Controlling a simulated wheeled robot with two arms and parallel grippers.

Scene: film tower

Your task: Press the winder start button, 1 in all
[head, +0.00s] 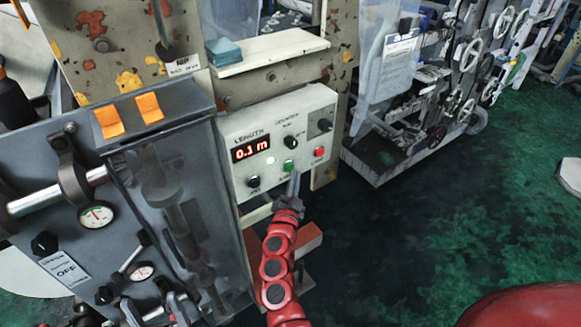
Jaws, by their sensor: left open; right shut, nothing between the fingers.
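The control box (236,140) is pale, labelled LENGTH and COUNTER, with a red display (251,149) reading 0.1 m. A green button (289,166) sits low on its front, with small unreadable lettering below; I take it as the start button. My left gripper is not in view.
A red button (319,152) is close right of the green one, and a black button (253,182) is lower left. A grey machine (60,165) with gauges and orange switches stands left. A wheeled frame with handwheels (462,85) stands right. The dark green floor (430,220) between is clear.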

